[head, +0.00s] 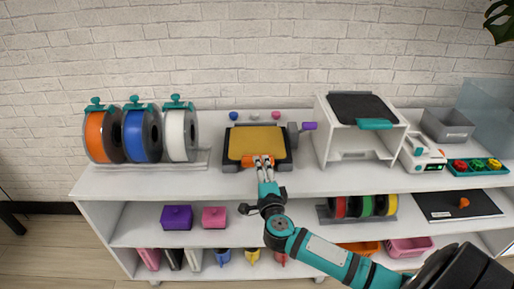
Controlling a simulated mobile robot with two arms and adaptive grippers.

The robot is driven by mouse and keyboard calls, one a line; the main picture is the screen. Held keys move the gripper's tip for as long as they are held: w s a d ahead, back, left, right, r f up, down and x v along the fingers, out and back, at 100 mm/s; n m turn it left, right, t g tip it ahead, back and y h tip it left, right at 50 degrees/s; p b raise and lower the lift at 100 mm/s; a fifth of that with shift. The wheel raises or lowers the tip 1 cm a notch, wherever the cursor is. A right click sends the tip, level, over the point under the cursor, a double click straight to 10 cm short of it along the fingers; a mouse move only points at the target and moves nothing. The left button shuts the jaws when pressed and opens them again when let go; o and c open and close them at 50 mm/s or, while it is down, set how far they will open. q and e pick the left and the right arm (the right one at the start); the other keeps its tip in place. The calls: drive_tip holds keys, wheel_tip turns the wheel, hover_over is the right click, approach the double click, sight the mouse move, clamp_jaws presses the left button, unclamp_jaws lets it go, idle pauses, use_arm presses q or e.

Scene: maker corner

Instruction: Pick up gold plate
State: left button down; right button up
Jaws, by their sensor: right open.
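The gold plate (254,138) lies flat on a dark square bed (231,164) on the white top shelf, in the middle of the head view. A small orange piece (249,161) sits at the plate's front edge. My right gripper (263,163) reaches in from the lower right, with its fingertips at this orange piece and the plate's front edge. It is open. I cannot tell whether the fingertips touch anything. My left gripper is not in view.
Orange, blue and white spools (183,137) stand left of the bed. A grey and purple part (296,133) is close on its right, beside a white machine (332,151). Small coloured knobs (254,116) lie behind. Lower shelves hold boxes (214,218) and more spools (367,206).

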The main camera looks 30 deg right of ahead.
drive_tip(key=x, duration=0.5)
drive_tip(key=shift+d+f, duration=0.1)
drive_tip(key=shift+f, duration=0.25)
drive_tip(key=shift+c, duration=0.2)
clamp_jaws()
drive_tip(key=shift+r, duration=0.1)
